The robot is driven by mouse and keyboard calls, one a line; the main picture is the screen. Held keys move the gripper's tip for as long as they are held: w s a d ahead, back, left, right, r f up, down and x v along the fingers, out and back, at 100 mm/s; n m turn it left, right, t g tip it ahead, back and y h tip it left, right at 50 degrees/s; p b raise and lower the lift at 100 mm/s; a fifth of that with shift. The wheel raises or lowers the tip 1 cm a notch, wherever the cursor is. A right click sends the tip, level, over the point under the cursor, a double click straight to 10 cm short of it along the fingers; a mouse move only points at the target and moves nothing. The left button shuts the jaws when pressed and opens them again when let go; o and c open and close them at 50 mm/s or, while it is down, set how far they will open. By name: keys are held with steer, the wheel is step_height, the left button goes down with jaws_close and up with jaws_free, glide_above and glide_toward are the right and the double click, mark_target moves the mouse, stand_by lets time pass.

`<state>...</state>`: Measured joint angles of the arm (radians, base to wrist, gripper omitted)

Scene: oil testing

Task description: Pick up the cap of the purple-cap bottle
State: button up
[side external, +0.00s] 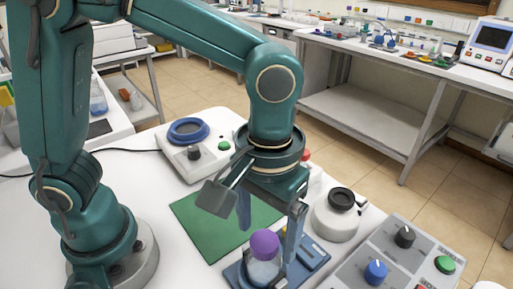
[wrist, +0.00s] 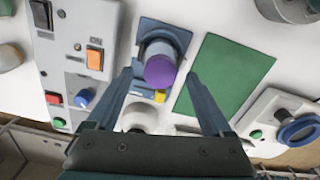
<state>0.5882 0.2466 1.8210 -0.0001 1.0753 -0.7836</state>
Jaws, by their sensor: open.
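The purple cap (side external: 264,244) sits on top of a clear bottle (side external: 263,268) that stands on a blue base (side external: 234,275). In the wrist view the purple cap (wrist: 160,71) appears between the two fingers, slightly beyond the middle of the picture. My gripper (side external: 268,235) is open, with its fingers spread on either side of the cap and bottle in the side view. In the wrist view my gripper (wrist: 158,75) shows a clear gap between each finger and the cap. The lower part of the bottle is partly hidden in both views.
A green mat (side external: 205,232) lies beside the blue base. A white device with a black ring (side external: 338,215) and a control panel (side external: 395,255) with knobs stand to the right. A white device with a blue ring (side external: 187,133) is behind.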

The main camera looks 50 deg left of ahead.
steer(key=shift+f, duration=0.3)
jaws_close()
